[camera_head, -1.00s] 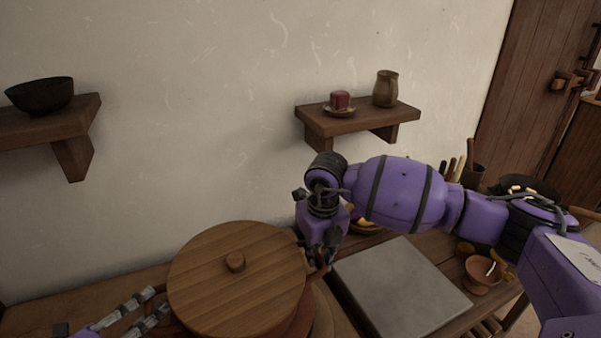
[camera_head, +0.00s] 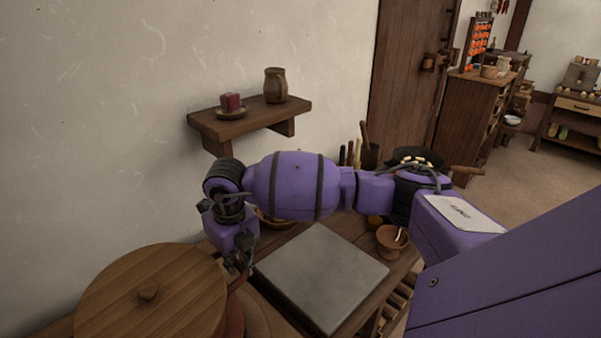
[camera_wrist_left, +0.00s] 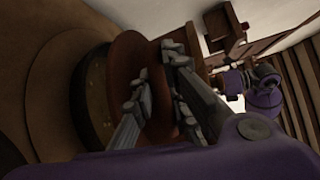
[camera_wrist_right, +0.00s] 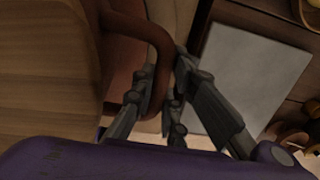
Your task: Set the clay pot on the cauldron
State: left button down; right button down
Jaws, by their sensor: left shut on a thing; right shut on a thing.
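The clay pot (camera_head: 235,318) is reddish brown under a wide round wooden lid with a knob (camera_head: 150,305), at the lower left of the head view. My right gripper (camera_head: 240,262) is at its right side, shut on the pot's looped handle, which shows in the right wrist view (camera_wrist_right: 160,65). My left gripper (camera_wrist_left: 158,100) is out of the head view; in the left wrist view its fingers close on a reddish-brown part of the pot (camera_wrist_left: 128,52). A black round vessel (camera_head: 418,155) with pale contents stands behind my right arm; I cannot tell whether it is the cauldron.
A grey slab (camera_head: 320,275) lies on the wooden table right of the pot. A wall shelf (camera_head: 250,122) holds a red candle (camera_head: 230,103) and a jug (camera_head: 275,85). Open floor (camera_head: 520,175) shows at the right.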

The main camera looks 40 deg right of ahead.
pick_arm(q)
jog(key=shift+d+r, duration=0.15)
jog(key=shift+r, duration=0.05)
pick_arm(e)
jog(key=shift+a+r, duration=0.15)
jog(key=shift+a, duration=0.1)
